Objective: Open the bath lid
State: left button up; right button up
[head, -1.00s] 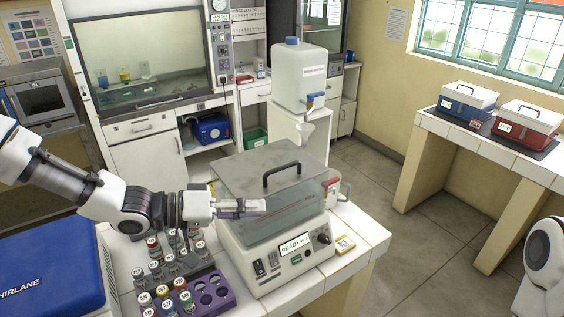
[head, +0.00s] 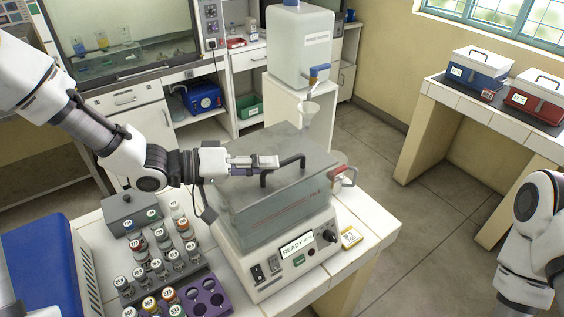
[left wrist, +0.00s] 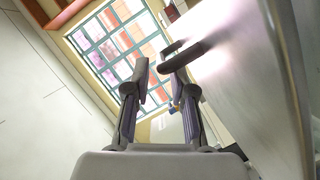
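The water bath (head: 275,262) stands on the white bench, with a display reading READY. Its grey translucent lid (head: 240,160) lies shut on top. A dark bar handle (head: 284,168) rises from the lid. My left gripper (head: 268,161) is over the lid at the left end of the handle, pointing right. In the left wrist view the two fingers (left wrist: 163,88) are apart with nothing held, and the dark handle (left wrist: 186,56) shows just beyond the fingertips. My right arm shows at the right edge, but its gripper is out of view.
A rack of capped bottles (head: 160,258) and a purple block (head: 206,298) stand left of the bath. A blue case (head: 45,270) is at the far left. A white carboy with a tap (head: 300,48) stands behind. Two coolers (head: 535,97) sit on the right bench.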

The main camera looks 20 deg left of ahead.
aim_at(283, 162)
pick_arm(q)
jog(key=x, duration=0.4)
jog(key=shift+w+a+f, duration=0.1)
jog(key=shift+w+f, duration=0.05)
jog(key=shift+w, duration=0.1)
jog(key=shift+s, duration=0.15)
pick_arm(e)
jog(key=shift+w+r, duration=0.15)
jog(key=shift+r, duration=0.1)
pick_arm(q)
grip_shut()
jog(key=shift+p, duration=0.35)
pick_arm(e)
jog(key=shift+a+r, duration=0.1)
